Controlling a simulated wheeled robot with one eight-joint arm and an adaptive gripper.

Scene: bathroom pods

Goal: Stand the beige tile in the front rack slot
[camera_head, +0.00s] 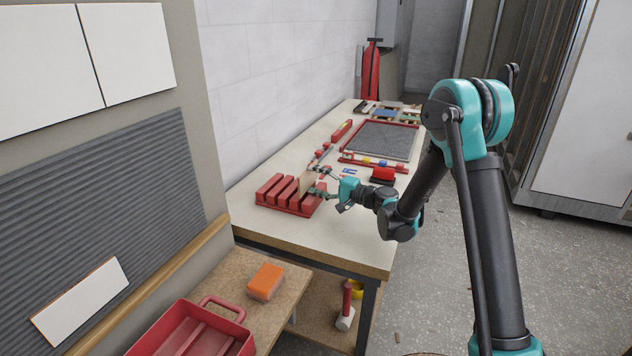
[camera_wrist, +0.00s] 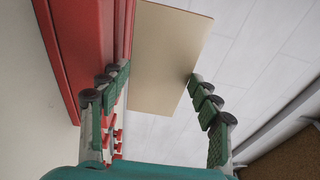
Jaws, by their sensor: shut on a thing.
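The beige tile (camera_head: 305,183) is upright at the right end of the red slotted rack (camera_head: 272,190) on the long table. My gripper (camera_head: 318,182) reaches in from the right and is shut on the tile. In the wrist view the tile (camera_wrist: 165,50) lies between the two green-padded fingers of my gripper (camera_wrist: 156,78), beside the red rack wall (camera_wrist: 80,45). The tile's lower edge is hidden among the rack and fingers in the head view. I cannot tell how deep it sits in a slot.
Behind the rack lie a grey mat (camera_head: 380,140) in a red frame, a red block (camera_head: 383,174) and small coloured parts. A low bench in front holds an orange sponge (camera_head: 265,281) and a red tray (camera_head: 240,333). The table's near right corner (camera_head: 350,250) is clear.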

